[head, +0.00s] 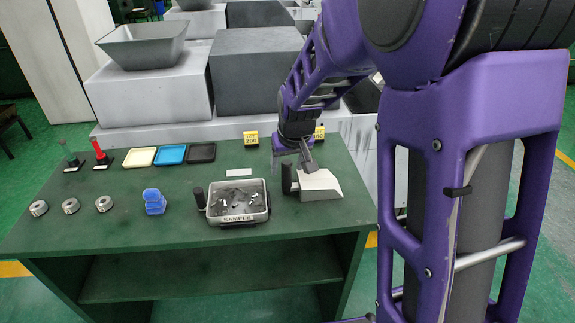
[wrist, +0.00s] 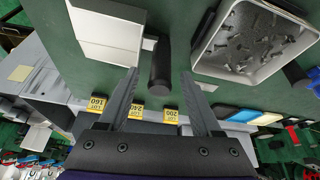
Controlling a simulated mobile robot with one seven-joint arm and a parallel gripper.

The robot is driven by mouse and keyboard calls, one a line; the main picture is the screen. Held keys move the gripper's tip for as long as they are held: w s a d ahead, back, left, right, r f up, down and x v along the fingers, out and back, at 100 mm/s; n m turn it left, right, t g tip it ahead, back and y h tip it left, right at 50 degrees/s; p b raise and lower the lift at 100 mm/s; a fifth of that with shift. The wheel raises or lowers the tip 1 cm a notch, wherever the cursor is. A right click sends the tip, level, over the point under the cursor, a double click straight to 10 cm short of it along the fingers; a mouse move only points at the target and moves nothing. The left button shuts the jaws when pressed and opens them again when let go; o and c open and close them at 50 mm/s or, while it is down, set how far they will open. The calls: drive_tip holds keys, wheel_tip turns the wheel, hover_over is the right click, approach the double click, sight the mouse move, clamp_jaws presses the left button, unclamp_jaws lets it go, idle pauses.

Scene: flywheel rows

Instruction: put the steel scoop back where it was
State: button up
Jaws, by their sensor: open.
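The steel scoop (head: 322,186) rests on the green table to the right of the sample tray, its black handle (head: 288,178) at its left end. In the wrist view the scoop's pale metal body (wrist: 105,32) is at upper left, with the black handle (wrist: 160,65) beside it. My gripper (head: 303,160) is above the table near the handle. In the wrist view my gripper (wrist: 160,75) is open and empty, and the handle's end appears between its two fingers. I cannot tell the height gap between the fingers and the handle.
The sample tray (head: 215,217), with dark small parts, stands left of the scoop. Yellow lot tags (head: 250,138) stand along the back edge. A blue block (head: 154,201), several metal rings (head: 71,206) and coloured trays (head: 172,154) are farther left. Grey boxes (head: 150,92) stand behind.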

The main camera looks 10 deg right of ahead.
drive_tip(key=p+v, duration=0.1)
drive_tip(key=v, duration=1)
drive_tip(key=shift+s+r, duration=0.15)
drive_tip(key=shift+r, duration=0.2)
